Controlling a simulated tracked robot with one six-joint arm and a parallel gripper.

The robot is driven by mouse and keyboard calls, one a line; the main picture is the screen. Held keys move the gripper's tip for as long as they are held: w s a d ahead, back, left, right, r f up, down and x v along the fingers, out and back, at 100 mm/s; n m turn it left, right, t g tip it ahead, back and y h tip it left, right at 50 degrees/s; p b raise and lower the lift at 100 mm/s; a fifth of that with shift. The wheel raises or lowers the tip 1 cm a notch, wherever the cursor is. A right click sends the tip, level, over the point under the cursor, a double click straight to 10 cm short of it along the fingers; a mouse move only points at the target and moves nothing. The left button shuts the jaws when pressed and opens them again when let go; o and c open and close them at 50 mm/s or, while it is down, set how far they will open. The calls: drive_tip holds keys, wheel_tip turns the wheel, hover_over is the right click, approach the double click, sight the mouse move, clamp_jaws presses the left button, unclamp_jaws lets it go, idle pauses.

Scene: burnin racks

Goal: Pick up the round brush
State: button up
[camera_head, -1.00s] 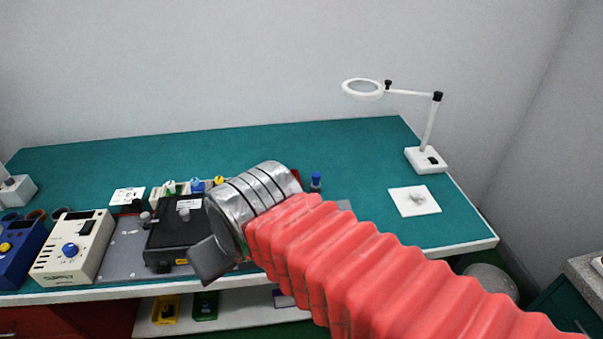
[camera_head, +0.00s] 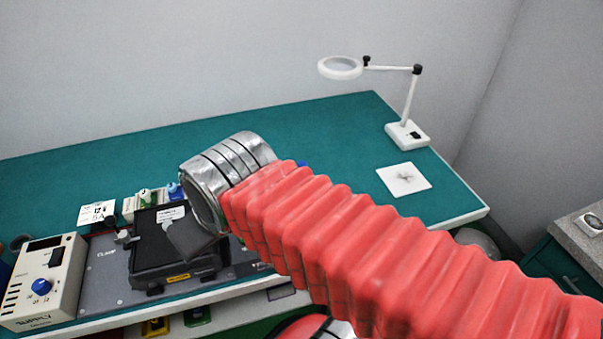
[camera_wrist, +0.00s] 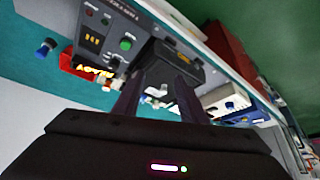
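I cannot make out a round brush in either view; it may be hidden behind my arm or too small to tell. My gripper (camera_wrist: 157,100) shows in the wrist view as two dark fingers standing apart with nothing held between them. Beyond the fingers are a black box-like fixture (camera_wrist: 178,66) and several small items on the bench. In the head view my red-sleeved arm reaches left over the bench, and its silver wrist hides part of the bench top. The gripper's fingers do not show clearly there.
A teal bench (camera_head: 330,128) stands against the wall. A black clamp fixture (camera_head: 160,255) and a cream supply unit (camera_head: 42,282) sit at its front left. A magnifier lamp (camera_head: 407,134) and a white square pad (camera_head: 404,179) are at the right. The bench's back is clear.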

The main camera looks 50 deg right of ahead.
drive_tip(key=shift+o, duration=0.7)
drive_tip(key=shift+w+d+r+m, duration=0.1)
drive_tip(key=shift+w+d+m, duration=0.1)
drive_tip(key=shift+m, duration=0.1)
drive_tip(key=w+d+m, duration=0.2)
drive_tip(key=d+m, duration=0.1)
drive_tip(key=w+d+m+g, duration=0.1)
drive_tip(key=w+d+m, duration=0.1)
drive_tip(key=m, duration=0.1)
drive_tip(key=w+d+r+m, duration=0.1)
drive_tip(key=w+d+m, duration=0.1)
drive_tip(key=d+m, duration=0.1)
drive_tip(key=shift+d+g, duration=0.3)
drive_tip(key=m+y, duration=0.2)
drive_tip(key=m, duration=1.9)
approach(304, 163)
drive_tip(key=r, duration=0.1)
drive_tip(key=shift+s+d+r, duration=0.1)
drive_tip(key=shift+s+r, duration=0.15)
drive_tip(key=shift+s, duration=0.1)
drive_tip(key=shift+f, duration=0.1)
drive_tip(key=shift+x, duration=4.25)
